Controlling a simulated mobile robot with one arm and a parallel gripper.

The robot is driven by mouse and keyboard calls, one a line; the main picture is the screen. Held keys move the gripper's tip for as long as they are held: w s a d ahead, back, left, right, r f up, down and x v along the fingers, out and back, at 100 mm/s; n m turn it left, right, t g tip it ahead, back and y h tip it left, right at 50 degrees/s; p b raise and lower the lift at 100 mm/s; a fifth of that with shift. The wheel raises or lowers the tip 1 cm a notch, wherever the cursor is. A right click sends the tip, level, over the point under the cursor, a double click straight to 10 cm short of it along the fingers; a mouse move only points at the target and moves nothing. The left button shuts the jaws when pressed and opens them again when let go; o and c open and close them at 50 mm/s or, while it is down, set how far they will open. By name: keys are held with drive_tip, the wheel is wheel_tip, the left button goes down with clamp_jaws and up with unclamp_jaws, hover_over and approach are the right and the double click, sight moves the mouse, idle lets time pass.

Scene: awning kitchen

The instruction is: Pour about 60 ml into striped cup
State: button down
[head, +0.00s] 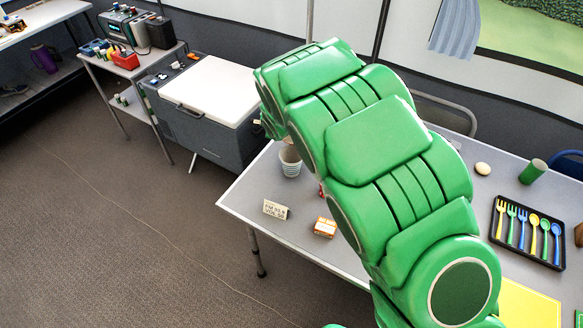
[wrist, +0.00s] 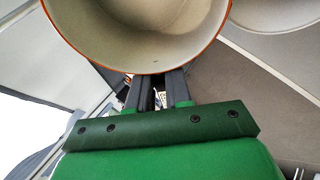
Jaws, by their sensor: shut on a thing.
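The striped cup (head: 289,161), pale with bluish bands, stands upright on the grey table near its left corner. My gripper (wrist: 158,90) is shut on a round vessel with an orange rim (wrist: 135,70), which fills the top of the wrist view. Its pale inside shows; I cannot tell how much liquid it holds. A second pale round shape, perhaps the striped cup, is cut off at the wrist view's top right. In the head view my green arm hides the gripper's grip and the held vessel, close to the striped cup.
A small sign (head: 275,209) and an orange-white box (head: 325,227) stand on the table in front of the cup. A cutlery tray (head: 526,236), a green cup (head: 532,171) and a pale round item (head: 482,168) lie to the right. A white-lidded cooler (head: 207,90) stands behind left.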

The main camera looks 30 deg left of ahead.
drive_tip(key=shift+a, duration=0.1)
drive_tip(key=shift+w+a+r+g+b, duration=0.1)
drive_tip(key=shift+a+g+b, duration=0.15)
drive_tip(key=shift+g+b, duration=0.05)
drive_tip(key=shift+w+a+g, duration=0.15)
drive_tip(key=shift+w+g, duration=0.05)
drive_tip(key=shift+g, duration=0.1)
drive_tip(key=shift+a+b, duration=0.3)
drive_tip(key=shift+w+a, duration=0.15)
drive_tip(key=shift+w, duration=0.05)
drive_tip(key=shift+w, duration=0.15)
drive_tip(key=shift+w+g+b, duration=0.1)
drive_tip(key=shift+g+b, duration=0.25)
drive_tip(key=shift+g, duration=0.05)
drive_tip(key=shift+w+a, duration=0.2)
drive_tip(key=shift+a, duration=0.3)
